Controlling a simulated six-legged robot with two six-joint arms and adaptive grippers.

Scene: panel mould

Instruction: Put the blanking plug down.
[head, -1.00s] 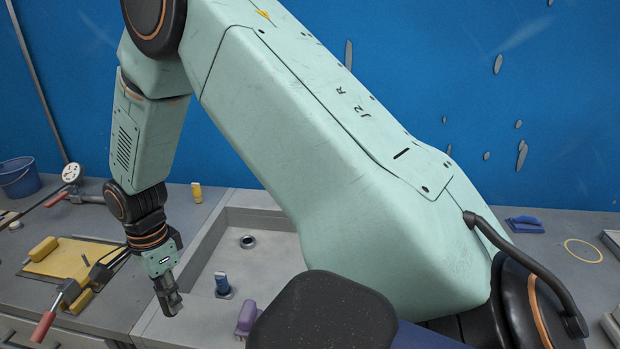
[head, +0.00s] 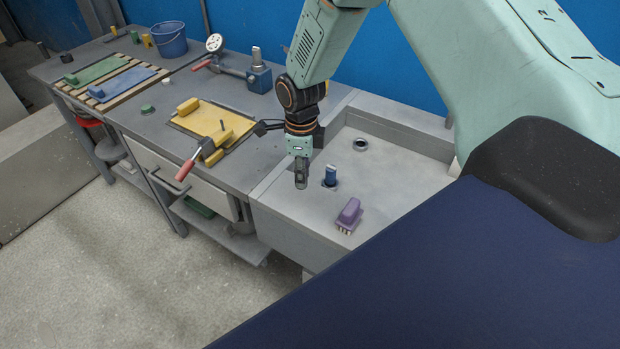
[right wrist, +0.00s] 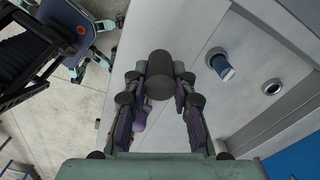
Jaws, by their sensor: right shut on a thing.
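My right gripper (head: 299,168) points down above the left front part of the grey sink-like tray (head: 405,165). It is shut on a dark grey cylinder, which I take as the blanking plug (right wrist: 159,72); in the right wrist view it sits between the two fingertips. In the head view the plug (head: 300,182) is small and partly covered by the fingers. I cannot tell whether its lower end touches the surface. My left gripper is not in view.
A blue cylindrical item (head: 330,175) stands in the tray just right of the gripper. A yellow plate with red-handled clamp (head: 212,130) is on the bench to the left.

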